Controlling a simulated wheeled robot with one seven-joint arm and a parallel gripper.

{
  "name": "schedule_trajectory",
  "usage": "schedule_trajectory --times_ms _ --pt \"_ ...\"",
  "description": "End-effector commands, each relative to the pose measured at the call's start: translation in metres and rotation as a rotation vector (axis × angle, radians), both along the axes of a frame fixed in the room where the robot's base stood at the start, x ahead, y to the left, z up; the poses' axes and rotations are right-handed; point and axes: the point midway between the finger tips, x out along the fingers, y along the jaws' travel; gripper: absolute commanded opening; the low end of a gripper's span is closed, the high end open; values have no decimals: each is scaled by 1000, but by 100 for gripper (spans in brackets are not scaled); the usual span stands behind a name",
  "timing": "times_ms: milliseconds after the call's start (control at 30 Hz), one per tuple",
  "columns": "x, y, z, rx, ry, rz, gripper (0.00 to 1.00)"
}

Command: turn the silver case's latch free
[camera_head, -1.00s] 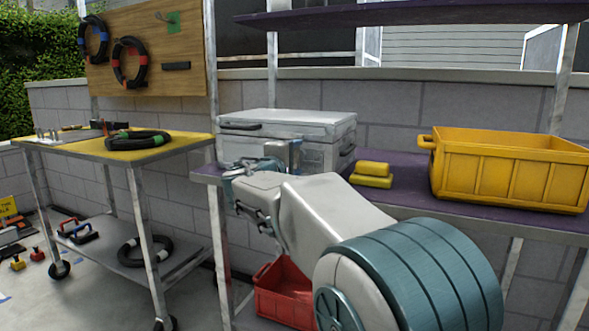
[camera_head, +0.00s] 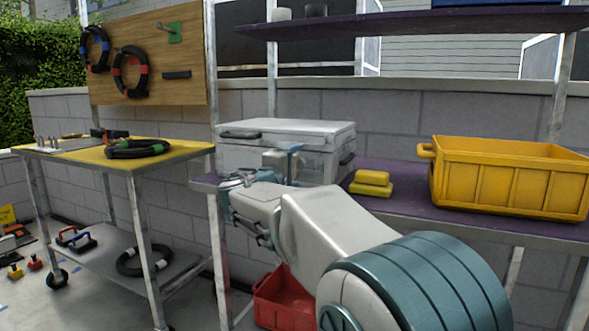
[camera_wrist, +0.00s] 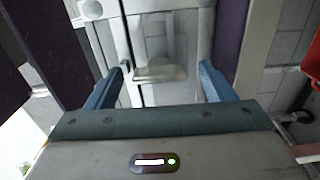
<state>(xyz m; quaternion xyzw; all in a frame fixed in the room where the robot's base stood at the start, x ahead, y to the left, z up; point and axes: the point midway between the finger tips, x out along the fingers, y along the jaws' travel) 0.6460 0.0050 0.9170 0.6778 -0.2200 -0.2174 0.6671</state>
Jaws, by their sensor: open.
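The silver case (camera_head: 290,131) stands closed on the purple shelf, with dark handles on its front and right side. In the wrist view its pale front (camera_wrist: 185,22) fills the top middle. A pale metal latch (camera_wrist: 160,73) sticks out from that face. My gripper (camera_wrist: 162,83) is open, with one blue finger on each side of the latch. I see a gap on both sides, and nothing is gripped. In the head view my gripper (camera_head: 279,163) is close before the case's front, and my wrist hides part of it.
Two yellow blocks (camera_head: 371,183) lie stacked right of the case. A yellow crate (camera_head: 510,183) stands further right on the purple shelf (camera_head: 405,204). A red crate (camera_head: 285,300) is below. A yellow-topped cart (camera_head: 180,149) with a black ring stands at the left.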

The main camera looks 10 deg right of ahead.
Motion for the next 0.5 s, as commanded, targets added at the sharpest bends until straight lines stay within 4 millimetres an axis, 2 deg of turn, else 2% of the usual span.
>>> schedule_trajectory --times_ms 500 --pt "-86 63 2 -1 1 3 76"
